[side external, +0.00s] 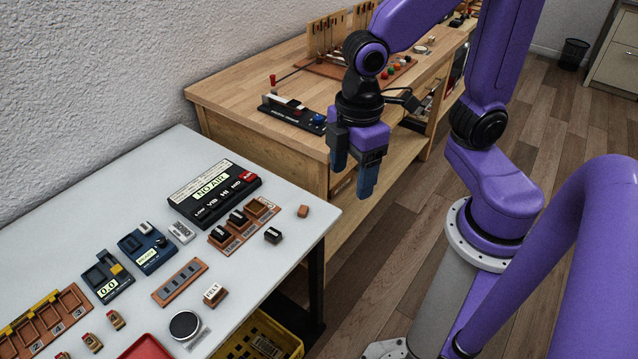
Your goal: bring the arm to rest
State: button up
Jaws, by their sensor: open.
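My gripper (353,180) hangs fingers down from my purple arm, in the side external view. Its dark blue fingers are apart and nothing shows between them. It is beyond the right edge of the white table (150,170), in front of the wooden bench (225,95). It touches nothing that I can see.
On the white table stand a black device reading "NO AIR" (214,192), a wooden rack with dark blocks (242,226), a loose dark block (273,235) and a small brown block (303,211). A yellow crate (285,340) sits below. A black device (295,113) is on the bench.

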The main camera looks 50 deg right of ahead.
jog(key=s+d+m, duration=0.1)
jog(key=s+d, duration=0.4)
jog(key=s, duration=0.2)
jog(key=shift+s+r, duration=0.2)
jog(key=shift+r, duration=0.2)
